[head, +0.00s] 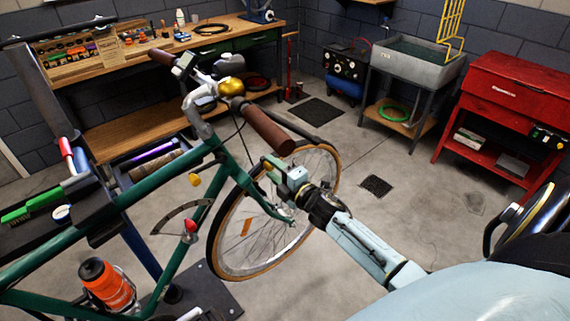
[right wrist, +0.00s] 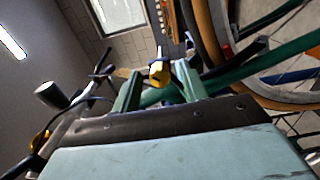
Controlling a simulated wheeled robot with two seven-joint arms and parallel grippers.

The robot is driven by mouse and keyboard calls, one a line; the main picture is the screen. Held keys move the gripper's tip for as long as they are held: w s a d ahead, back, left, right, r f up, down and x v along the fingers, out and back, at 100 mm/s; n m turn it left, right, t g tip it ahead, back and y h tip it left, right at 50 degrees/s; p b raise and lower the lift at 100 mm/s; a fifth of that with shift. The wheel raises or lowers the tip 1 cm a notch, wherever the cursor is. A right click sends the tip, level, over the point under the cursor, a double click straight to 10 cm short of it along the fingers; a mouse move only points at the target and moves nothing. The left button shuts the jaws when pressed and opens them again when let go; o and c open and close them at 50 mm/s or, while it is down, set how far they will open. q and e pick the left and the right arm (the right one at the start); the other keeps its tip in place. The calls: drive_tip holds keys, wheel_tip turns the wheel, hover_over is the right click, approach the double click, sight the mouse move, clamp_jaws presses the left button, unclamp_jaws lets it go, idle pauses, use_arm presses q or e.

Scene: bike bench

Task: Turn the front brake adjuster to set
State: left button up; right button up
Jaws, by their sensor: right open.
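A green bicycle (head: 180,155) stands at the left and centre of the head view, its front wheel (head: 232,255) toward the right. A small yellow knob (head: 194,180) shows by the frame. It appears to be the yellow and black piece (right wrist: 158,72) seen beyond and between my fingers in the right wrist view, apart from them. I cannot tell for certain that it is the front brake adjuster. A red knob (head: 190,226) sits lower, beside a curved scale (head: 178,217). My right gripper (head: 272,178) is open and empty, below the brown handlebar grip (head: 268,130). My left gripper is out of view.
A gold bell (head: 231,87) sits on the handlebar. An orange bottle (head: 106,285) is at the lower left. A wooden workbench (head: 150,45) stands behind, and a grey sink (head: 415,58) and red cabinet (head: 500,95) stand at the right. Floor between is mostly clear.

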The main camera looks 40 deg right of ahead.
drive_tip(key=s+d, duration=0.1)
drive_tip(key=s, duration=1.2)
drive_tip(key=shift+b, duration=0.3)
